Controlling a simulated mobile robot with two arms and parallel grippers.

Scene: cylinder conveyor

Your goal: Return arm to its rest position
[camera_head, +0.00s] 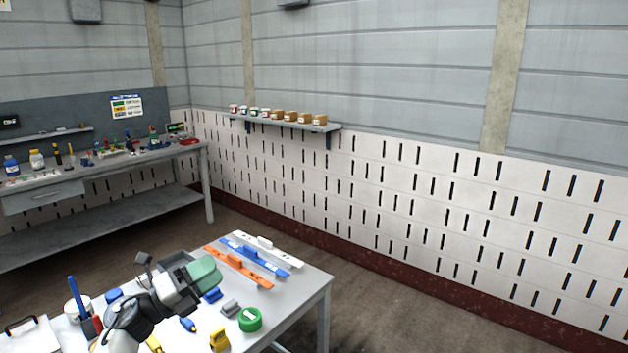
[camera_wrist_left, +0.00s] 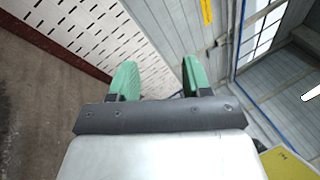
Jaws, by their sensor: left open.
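My left gripper (camera_head: 204,272) has green fingers and hangs above the near table in the head view. In the left wrist view its two green fingers (camera_wrist_left: 155,80) stand apart with nothing between them, facing the wall and the room. My left arm comes in from the lower left over the table. My right gripper does not show in either view.
The near table (camera_head: 305,292) holds an orange bar (camera_head: 238,267), a blue bar (camera_head: 255,255), a white bar (camera_head: 267,247), a green round object (camera_head: 250,319) and yellow pieces (camera_head: 219,340). A workbench (camera_head: 100,208) stands back left. The floor at right is clear.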

